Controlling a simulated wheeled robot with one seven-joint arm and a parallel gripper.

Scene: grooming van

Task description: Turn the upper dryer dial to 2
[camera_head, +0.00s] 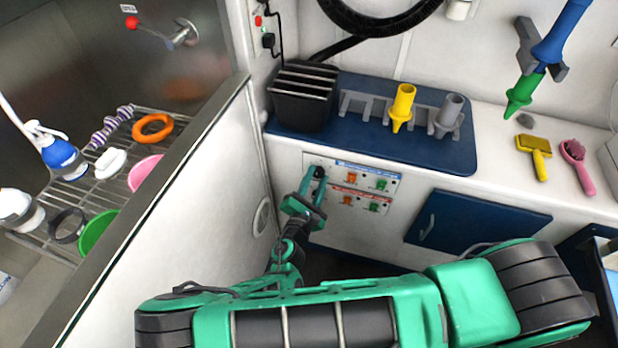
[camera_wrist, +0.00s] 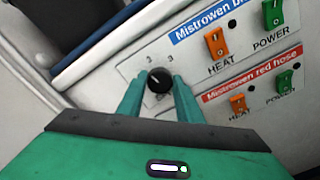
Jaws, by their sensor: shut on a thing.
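The upper dryer dial (camera_wrist: 158,79), a round black knob with a small light mark, sits on the white control panel (camera_wrist: 128,70) left of the blue label. Small digits are printed above it; they are too blurred to read surely. My gripper (camera_wrist: 158,92) has its two green fingers on either side of the dial and is shut on it. In the head view my gripper (camera_head: 314,184) reaches the left end of the panel, with the dial (camera_head: 319,172) at its tip. The lower dial is hidden behind my gripper.
Orange heat switches (camera_wrist: 215,42) and green power switches (camera_wrist: 273,14) sit right of the dial, above and below a red label (camera_wrist: 250,88). The blue-topped counter (camera_head: 430,150) overhangs the panel. A white partition (camera_head: 190,220) stands close on the left.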

